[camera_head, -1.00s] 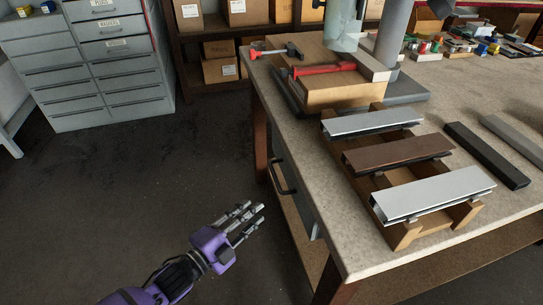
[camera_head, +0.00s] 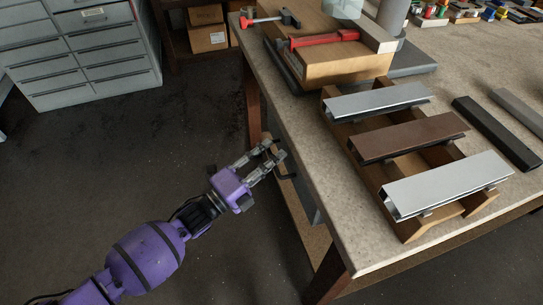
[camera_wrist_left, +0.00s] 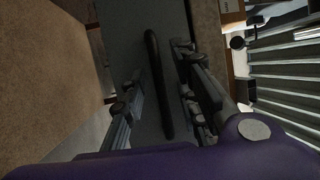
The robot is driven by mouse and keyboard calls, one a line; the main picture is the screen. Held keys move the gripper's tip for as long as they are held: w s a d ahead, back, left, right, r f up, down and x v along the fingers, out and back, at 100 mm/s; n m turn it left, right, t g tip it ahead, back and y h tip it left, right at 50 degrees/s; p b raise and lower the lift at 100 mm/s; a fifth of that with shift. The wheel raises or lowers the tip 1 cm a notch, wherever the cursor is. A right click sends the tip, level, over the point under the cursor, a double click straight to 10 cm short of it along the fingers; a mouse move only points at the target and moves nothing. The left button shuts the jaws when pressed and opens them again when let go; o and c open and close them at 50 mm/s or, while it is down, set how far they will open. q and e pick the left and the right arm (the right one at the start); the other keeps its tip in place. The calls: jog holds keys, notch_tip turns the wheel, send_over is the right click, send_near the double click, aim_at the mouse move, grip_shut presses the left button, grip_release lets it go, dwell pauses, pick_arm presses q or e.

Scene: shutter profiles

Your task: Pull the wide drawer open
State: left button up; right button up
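The drawer (camera_head: 307,203) is a grey front under the near left side of the workbench, and it looks closed. It also fills the middle of the left wrist view (camera_wrist_left: 122,32). Its dark bar handle (camera_wrist_left: 157,85) runs lengthwise between my fingers there. In the head view the handle (camera_head: 289,176) is partly hidden by my fingers. My left gripper (camera_head: 274,152) is open at the handle, its fingers on either side of the bar. I cannot tell whether they touch it. My right gripper is not in view.
The workbench top (camera_head: 350,246) overhangs the drawer. On it stand a wooden rack with metal profiles (camera_head: 445,184) and a cardboard-coloured block with a red clamp (camera_head: 324,38). A grey cabinet (camera_head: 85,50) stands at the back left. The floor between is clear.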

pick_arm(q)
jog(key=shift+w+d, duration=0.1)
jog(key=shift+w, duration=0.1)
jog(key=shift+c, duration=0.5)
grip_shut()
jog(key=s+a, duration=0.4)
jog(key=a, duration=0.9)
jog(key=s+a, duration=0.4)
jog(key=a, duration=1)
jog(key=shift+s+b, duration=0.4)
jog(key=shift+b, duration=0.05)
